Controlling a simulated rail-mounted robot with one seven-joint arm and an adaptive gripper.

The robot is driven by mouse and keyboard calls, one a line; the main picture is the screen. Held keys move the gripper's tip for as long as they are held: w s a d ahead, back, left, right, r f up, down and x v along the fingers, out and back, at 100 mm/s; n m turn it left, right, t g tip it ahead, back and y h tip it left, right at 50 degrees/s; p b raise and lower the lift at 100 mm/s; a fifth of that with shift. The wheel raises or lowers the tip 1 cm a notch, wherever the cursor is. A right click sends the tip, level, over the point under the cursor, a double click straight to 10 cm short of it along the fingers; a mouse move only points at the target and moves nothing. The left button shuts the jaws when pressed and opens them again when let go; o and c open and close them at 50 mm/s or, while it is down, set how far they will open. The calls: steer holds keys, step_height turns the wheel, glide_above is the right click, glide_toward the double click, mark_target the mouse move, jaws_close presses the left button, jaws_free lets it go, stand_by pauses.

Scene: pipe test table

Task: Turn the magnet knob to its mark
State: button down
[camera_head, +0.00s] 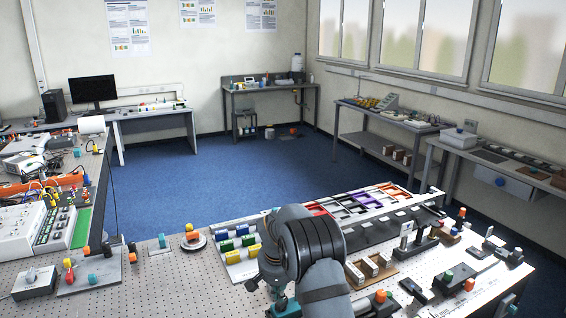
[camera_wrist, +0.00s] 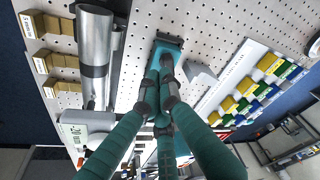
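In the wrist view my gripper (camera_wrist: 160,90) has dark-tipped teal fingers that come close together over a teal block-like part (camera_wrist: 176,44) on the perforated table top. The block may belong to the magnet base, but I cannot tell for sure. The fingertips cover the area where a knob could be, so neither a knob nor its mark can be made out. I cannot tell whether the fingers hold anything. In the head view my arm hides most of the fingers and whatever is beneath them.
Wooden blocks (camera_wrist: 52,62) lie farther left; a rack of yellow, green and blue pieces (camera_wrist: 245,95) is at right.

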mark_target(284, 309)
steer(key=b+x, duration=0.2)
steer(key=d+b+x, duration=0.1)
steer(key=x, duration=0.1)
steer(key=s+b+x, duration=0.1)
steer(key=b+x, duration=0.1)
steer(key=x, duration=0.1)
steer(key=shift+d+f+b, duration=0.2)
steer(key=shift+b, duration=0.1)
steer(key=shift+s+a+r, duration=0.1)
